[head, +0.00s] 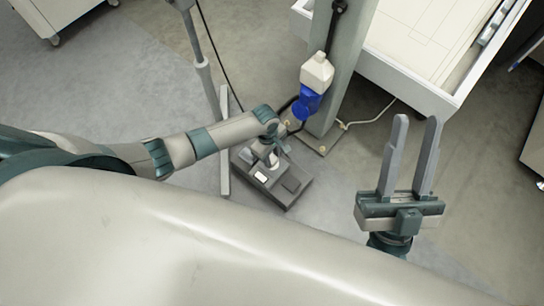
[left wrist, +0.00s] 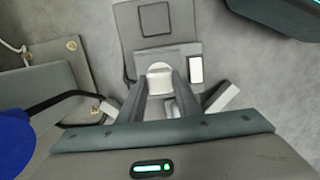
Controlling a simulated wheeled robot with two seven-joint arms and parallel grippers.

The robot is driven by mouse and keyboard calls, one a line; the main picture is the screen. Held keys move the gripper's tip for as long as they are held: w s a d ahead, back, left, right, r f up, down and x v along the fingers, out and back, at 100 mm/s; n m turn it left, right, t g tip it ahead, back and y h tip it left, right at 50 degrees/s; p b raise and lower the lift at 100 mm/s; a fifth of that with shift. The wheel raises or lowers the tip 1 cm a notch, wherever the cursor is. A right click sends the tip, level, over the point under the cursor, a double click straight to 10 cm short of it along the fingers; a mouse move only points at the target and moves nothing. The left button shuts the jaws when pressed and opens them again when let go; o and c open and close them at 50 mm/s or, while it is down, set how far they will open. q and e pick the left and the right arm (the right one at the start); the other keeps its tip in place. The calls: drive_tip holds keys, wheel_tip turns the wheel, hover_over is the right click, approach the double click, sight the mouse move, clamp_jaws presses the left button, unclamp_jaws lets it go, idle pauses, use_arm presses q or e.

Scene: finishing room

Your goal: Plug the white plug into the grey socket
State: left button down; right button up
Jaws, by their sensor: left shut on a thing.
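The white plug (left wrist: 159,72) is between the fingers of my left gripper (left wrist: 163,84) in the left wrist view. My left gripper (head: 270,156) is shut on it. The plug is over the grey socket box (left wrist: 160,45), which lies on the floor and also shows in the head view (head: 289,190). The box has a white rectangle and a dark-outlined square on top. The fingers and plug hide the socket opening, so I cannot tell whether the plug is in it or just above it. My right gripper (head: 417,122) is open and empty, to the right of the box.
A grey column (head: 345,60) on a base plate stands beside the box. A white and blue bottle-like item (head: 316,73) is by the column. A white open drawer unit (head: 410,85) is at the upper right. A thin post stands left of the box.

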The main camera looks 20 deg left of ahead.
use_arm(q)
drive_tip(key=shift+f, duration=0.55)
idle(0.9)
drive_tip(key=c, duration=2)
unclamp_jaws()
drive_tip(key=shift+c, duration=0.2)
drive_tip(key=o, duration=1.4)
